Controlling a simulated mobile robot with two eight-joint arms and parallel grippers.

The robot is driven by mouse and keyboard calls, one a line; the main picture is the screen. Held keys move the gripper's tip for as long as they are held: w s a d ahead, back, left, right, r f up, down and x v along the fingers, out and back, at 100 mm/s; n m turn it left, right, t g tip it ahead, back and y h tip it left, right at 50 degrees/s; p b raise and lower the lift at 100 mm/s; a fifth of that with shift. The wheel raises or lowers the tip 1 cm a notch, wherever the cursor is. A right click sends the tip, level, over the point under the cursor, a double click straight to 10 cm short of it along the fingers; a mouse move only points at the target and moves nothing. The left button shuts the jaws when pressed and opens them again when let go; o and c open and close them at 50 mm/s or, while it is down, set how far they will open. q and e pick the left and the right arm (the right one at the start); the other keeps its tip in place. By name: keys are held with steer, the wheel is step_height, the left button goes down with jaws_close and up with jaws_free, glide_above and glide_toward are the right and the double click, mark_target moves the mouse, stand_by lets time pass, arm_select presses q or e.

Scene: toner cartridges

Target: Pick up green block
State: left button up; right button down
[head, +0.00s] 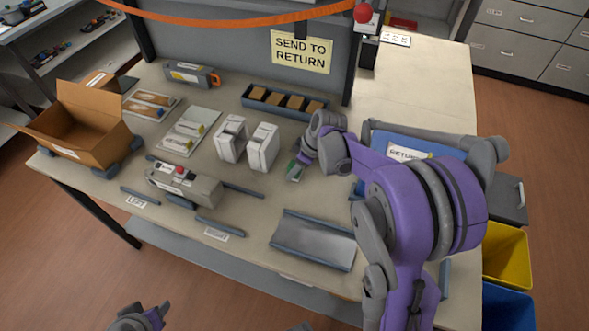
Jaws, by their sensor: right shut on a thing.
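A small green block (293,170) is in the middle of the table, right of the two white boxes. My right gripper (297,168) is at it, shut on it, with the fingers covering part of it. Whether the block is lifted or still touches the table cannot be told. My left gripper (135,318) shows only in part at the bottom edge, away from the table.
Two white boxes (248,145) stand close left of my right gripper. A grey metal tray (314,241) lies in front. A grey device (183,184), an open cardboard box (92,122) and a blue divided tray (284,102) are also on the table. A blue bin (420,143) is at right.

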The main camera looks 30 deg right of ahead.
steer(key=shift+r, duration=0.1)
step_height(320, 180, up, 10)
steer(key=shift+f+p, duration=0.1)
steer(key=shift+p, duration=0.3)
steer(key=c, duration=1)
jaws_free()
steer(key=c, duration=0.5)
